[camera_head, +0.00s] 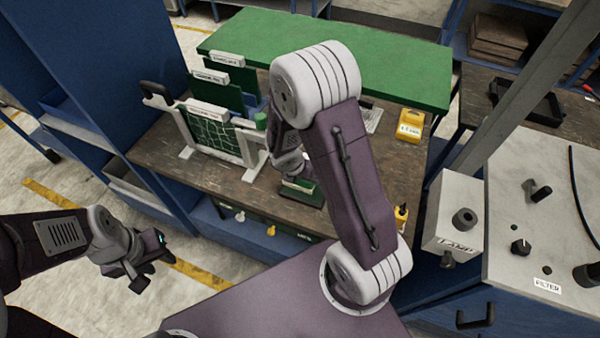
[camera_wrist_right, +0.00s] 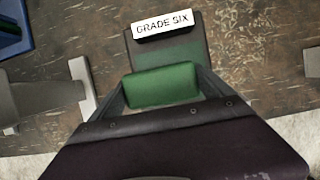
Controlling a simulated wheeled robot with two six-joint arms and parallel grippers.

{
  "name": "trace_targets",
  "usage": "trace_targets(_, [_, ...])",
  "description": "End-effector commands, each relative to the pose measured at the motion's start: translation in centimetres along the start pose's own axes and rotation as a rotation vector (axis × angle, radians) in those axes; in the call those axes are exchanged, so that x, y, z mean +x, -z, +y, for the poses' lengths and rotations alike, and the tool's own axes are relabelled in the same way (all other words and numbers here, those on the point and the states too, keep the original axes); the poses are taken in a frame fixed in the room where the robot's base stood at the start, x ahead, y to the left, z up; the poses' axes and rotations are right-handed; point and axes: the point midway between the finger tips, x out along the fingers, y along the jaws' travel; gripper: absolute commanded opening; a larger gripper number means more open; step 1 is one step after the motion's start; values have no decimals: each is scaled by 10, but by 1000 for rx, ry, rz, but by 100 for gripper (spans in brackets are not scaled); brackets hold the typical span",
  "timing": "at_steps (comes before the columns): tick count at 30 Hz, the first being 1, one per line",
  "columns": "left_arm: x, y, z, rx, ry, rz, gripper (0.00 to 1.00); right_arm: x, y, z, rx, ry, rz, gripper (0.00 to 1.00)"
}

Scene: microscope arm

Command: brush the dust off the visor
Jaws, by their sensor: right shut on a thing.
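My right gripper (camera_wrist_right: 163,90) is shut on a green block (camera_wrist_right: 163,86), with its fingers on either side. The block is over a dark flat pad (camera_wrist_right: 185,50) labelled "GRADE SIX"; I cannot tell whether they touch. In the head view the pad (camera_head: 298,196) lies near the bench's front edge, and my right arm partly covers the gripper (camera_head: 297,185). No clear visor or dust shows; a green gridded panel (camera_head: 208,130) stands upright in a white frame left of this gripper. My left gripper (camera_head: 150,262) hangs open and empty over the floor at left.
Green panels with labels (camera_head: 222,92) stand behind the frame on the brown bench (camera_head: 385,165). A yellow block (camera_head: 410,126) sits at the bench's right, and a small yellow bottle (camera_head: 401,214) near its front right. A grey lamp box (camera_head: 452,222) stands at right.

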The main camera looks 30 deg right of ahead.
Motion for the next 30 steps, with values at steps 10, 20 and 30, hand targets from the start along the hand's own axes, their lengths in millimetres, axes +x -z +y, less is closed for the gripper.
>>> trace_targets(10, [0, 0, 0, 0, 0, 0, 36, 0, 0, 0, 0, 0, 0, 58])
trace_targets(20, [4, 0, 0, 0, 0, 0, 36, 4, 1, 0, 0, 0, 0, 58])
trace_targets(30, [8, -1, 0, 0, 0, 0, 36, 7, 3, 0, 1, 0, 0, 58])
